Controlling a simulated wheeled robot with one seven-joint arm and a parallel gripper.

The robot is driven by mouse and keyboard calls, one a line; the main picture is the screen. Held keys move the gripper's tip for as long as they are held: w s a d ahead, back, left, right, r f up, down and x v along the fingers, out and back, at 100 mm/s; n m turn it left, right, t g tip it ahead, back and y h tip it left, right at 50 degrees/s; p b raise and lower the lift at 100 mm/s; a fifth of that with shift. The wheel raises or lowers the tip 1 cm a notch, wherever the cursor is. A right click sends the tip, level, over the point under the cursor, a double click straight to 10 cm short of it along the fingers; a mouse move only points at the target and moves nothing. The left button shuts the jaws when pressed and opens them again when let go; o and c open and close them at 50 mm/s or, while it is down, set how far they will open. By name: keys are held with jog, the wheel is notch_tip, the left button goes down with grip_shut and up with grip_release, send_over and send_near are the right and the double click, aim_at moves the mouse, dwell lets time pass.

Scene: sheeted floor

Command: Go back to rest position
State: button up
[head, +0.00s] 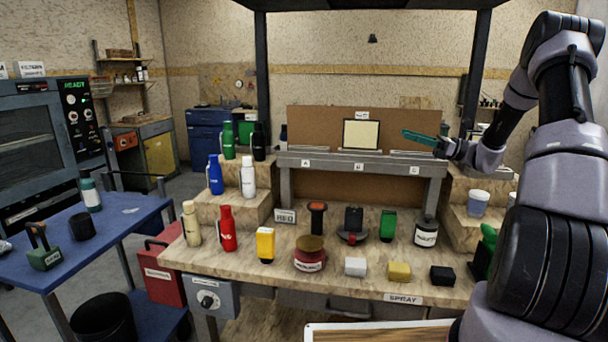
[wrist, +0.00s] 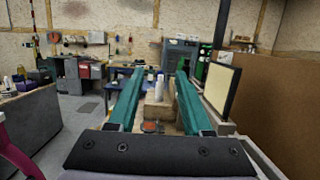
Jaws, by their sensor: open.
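My gripper (head: 421,138) has teal fingers and is raised in front of the shelf over the workbench, near its right end, pointing left in the head view. In the wrist view its two fingers (wrist: 156,84) stand wide apart with nothing held between them. The arm reaches in from the right side of the head view. The workbench (head: 382,289) lies below and holds several bottles, blocks and tools, all apart from the gripper.
The raised shelf (head: 345,164) carries a framed panel (head: 361,134) close to the gripper. Stepped risers with bottles stand at the left, such as a white bottle (head: 248,177). A blue cart (head: 42,273) is at far left. Air above the bench front is clear.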

jog(key=s+a+r+n+g+h, duration=0.35)
jog(key=s+a+h, duration=0.2)
jog(key=s, duration=0.25)
jog(key=s+a+r+n+g+h, duration=0.2)
jog(key=s+a+r+n+h, duration=0.15)
jog(key=s+a+n, duration=0.35)
jog(key=s+d+r+n+t+h, duration=0.2)
jog(key=s+t+h, duration=0.2)
jog(key=s, duration=0.5)
jog(key=s+d+r+n+t+h, duration=0.2)
jog(key=s+d+n+t+h, duration=0.1)
jog(key=s, duration=0.6)
jog(key=shift+r+t+h, duration=0.3)
jog(key=shift+t+h, duration=0.55)
jog(key=shift+h, duration=0.25)
jog(key=shift+n, duration=0.35)
